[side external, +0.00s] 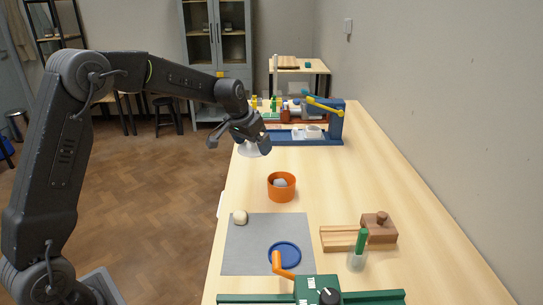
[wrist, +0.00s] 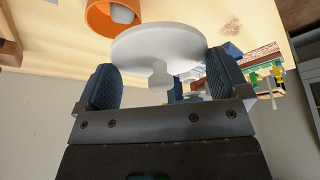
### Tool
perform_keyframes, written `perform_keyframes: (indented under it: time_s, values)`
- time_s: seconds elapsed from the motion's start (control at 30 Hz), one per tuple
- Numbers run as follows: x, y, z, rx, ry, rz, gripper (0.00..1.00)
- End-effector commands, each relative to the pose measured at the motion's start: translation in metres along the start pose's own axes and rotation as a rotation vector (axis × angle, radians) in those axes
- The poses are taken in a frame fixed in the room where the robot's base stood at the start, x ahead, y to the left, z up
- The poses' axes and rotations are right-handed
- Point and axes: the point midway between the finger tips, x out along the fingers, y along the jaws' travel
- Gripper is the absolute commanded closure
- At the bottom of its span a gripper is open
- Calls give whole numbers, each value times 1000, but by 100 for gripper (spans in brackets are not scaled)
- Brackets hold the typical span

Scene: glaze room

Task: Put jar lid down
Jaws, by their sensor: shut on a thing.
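The jar lid is a white disc with a small knob; it shows in the wrist view (wrist: 158,42) and, small, in the side view (side external: 249,150). My gripper (wrist: 162,80) is shut on it, with the blue finger pads at either side of the disc and the knob facing my palm. In the side view my gripper (side external: 251,141) holds the lid in the air near the left edge of the table, behind the orange pot (side external: 281,194). That pot has a grey lump inside and also shows at the top left of the wrist view (wrist: 98,17).
A grey mat (side external: 250,260) in front bears a pale ball (side external: 240,217) and a blue disc (side external: 285,254). A blue stand (side external: 335,125) is behind.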

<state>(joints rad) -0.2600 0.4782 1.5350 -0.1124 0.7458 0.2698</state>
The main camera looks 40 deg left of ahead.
Motion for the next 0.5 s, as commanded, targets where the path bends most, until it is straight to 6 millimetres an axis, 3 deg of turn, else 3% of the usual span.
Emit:
perform_keyframes:
  time_s: [0.2,0.5]
  values:
    - [-20,-25,6,-2,0,0,29]
    - [-25,-30,16,60,-2,27,29]
